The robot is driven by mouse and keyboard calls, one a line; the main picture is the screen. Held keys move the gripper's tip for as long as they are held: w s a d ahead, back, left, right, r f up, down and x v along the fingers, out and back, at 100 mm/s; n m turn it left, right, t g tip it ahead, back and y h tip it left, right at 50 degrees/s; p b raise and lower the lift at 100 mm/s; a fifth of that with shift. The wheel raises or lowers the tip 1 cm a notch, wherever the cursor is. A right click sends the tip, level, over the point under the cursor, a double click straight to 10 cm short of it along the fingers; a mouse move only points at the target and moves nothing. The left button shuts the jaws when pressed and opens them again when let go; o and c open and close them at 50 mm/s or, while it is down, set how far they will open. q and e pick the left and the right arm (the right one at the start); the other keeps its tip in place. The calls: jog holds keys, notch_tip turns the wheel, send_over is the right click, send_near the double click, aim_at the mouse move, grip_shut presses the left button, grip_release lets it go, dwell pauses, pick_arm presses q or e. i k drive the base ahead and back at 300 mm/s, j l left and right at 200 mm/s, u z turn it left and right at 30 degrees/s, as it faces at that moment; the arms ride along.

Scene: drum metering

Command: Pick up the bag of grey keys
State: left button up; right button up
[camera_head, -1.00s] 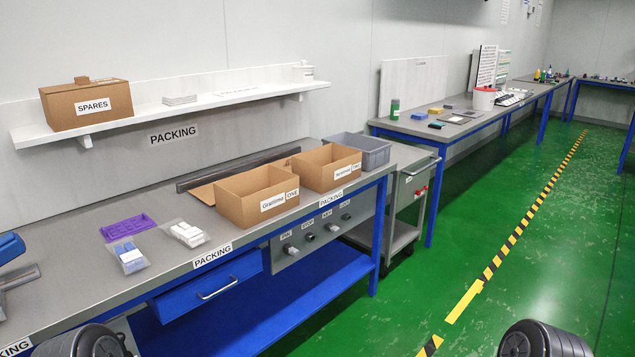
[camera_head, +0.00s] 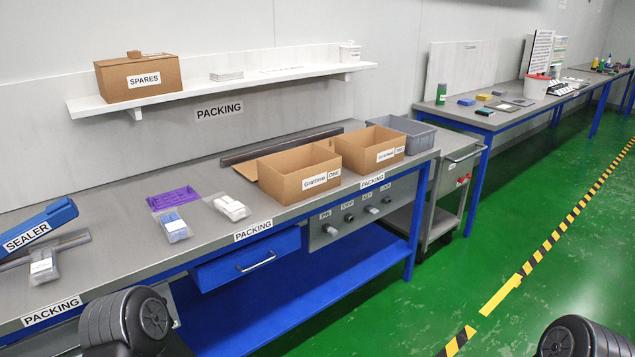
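Three clear bags lie on the packing bench. The one whose contents look grey (camera_head: 43,268), with a white label, lies at the far left beside the sealer. A bag with bluish contents (camera_head: 174,227) lies in front of the purple tray. A bag with whitish contents (camera_head: 228,207) lies to its right. Key shapes are too small to make out in any of them. Neither gripper is in view. Only dark rounded parts of my arms show at the bottom left and bottom right, apart from the bags.
The blue sealer (camera_head: 38,226) stands at the bench's left end. A purple tray (camera_head: 173,198) lies behind the bags. Two cardboard boxes, the nearer one here (camera_head: 290,180), and a grey bin (camera_head: 418,136) stand to the right. The bench top between sealer and purple tray is clear.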

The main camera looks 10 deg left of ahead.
aim_at(44, 265)
jog(key=u, duration=1.7)
jog(key=i+l+z, duration=0.15)
jog(key=i+z, duration=0.25)
jog(key=i, duration=0.15)
jog(key=i+z, duration=0.45)
jog(key=i+j, duration=0.05)
jog(key=i, duration=0.05)
